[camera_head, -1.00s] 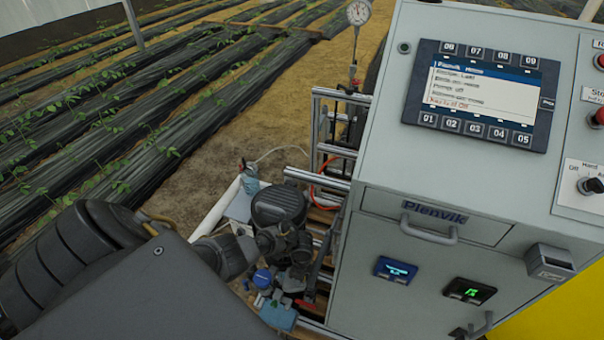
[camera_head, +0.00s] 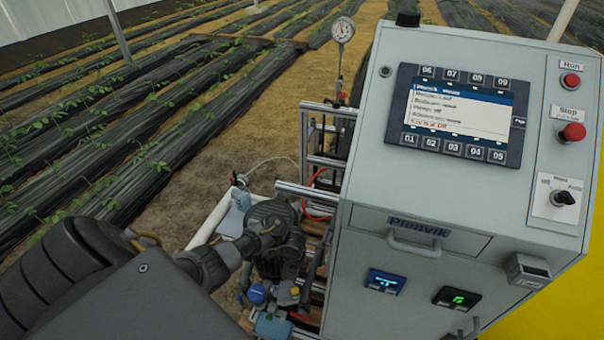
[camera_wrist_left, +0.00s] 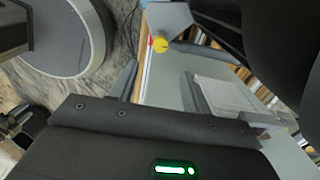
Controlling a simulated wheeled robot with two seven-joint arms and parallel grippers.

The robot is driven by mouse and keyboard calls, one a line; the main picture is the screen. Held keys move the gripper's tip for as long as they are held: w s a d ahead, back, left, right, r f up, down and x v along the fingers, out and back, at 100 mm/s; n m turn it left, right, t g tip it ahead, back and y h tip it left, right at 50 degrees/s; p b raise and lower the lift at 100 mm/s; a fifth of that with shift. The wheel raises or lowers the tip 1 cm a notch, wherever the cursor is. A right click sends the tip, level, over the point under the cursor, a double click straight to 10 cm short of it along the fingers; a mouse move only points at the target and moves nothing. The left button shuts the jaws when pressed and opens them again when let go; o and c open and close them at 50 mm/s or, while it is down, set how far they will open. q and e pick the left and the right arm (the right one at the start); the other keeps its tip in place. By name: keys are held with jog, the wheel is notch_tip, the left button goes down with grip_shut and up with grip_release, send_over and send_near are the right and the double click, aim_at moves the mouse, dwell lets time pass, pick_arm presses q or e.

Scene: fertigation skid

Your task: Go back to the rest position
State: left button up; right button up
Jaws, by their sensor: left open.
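My left arm (camera_head: 110,290) comes in from the lower left of the head view and reaches toward the left side of the grey control cabinet (camera_head: 345,265). Its gripper cannot be made out in the head view. In the left wrist view my left gripper (camera_wrist_left: 158,88) shows two fingers spread apart, with no object seen held between them. A small yellow round part (camera_wrist_left: 160,45) with a red edge lies beyond the fingers, apart from them. My right gripper is in neither view.
The cabinet carries a screen (camera_head: 458,110), a red stop button (camera_head: 572,132), a rotary switch (camera_head: 564,198) and a drawer handle (camera_head: 415,245). A metal frame (camera_head: 330,112) and a pressure gauge (camera_head: 342,30) stand left of it. Crop rows (camera_head: 120,130) lie beyond.

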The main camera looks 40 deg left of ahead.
pick_arm(q)
jog(key=s+d+f+n+h+b, duration=0.1)
jog(key=s+d+f+n+b, duration=0.2)
jog(key=s+f, duration=0.5)
jog(key=s+d+f+n+h+b, duration=0.1)
jog(key=s+d+f+n, duration=0.3)
jog(key=s+f, duration=0.5)
jog(key=s+f+n+y+b, duration=0.1)
jog(key=s+f+n, duration=0.1)
jog(key=s+f, duration=0.4)
jog(key=s+f+n+t+y+b, duration=0.1)
jog(key=s+f, duration=0.5)
jog(key=s, duration=0.9)
jog(key=shift+a+f+n+b, duration=0.25)
jog(key=shift+n+b, duration=0.2)
jog(key=shift+n, duration=0.55)
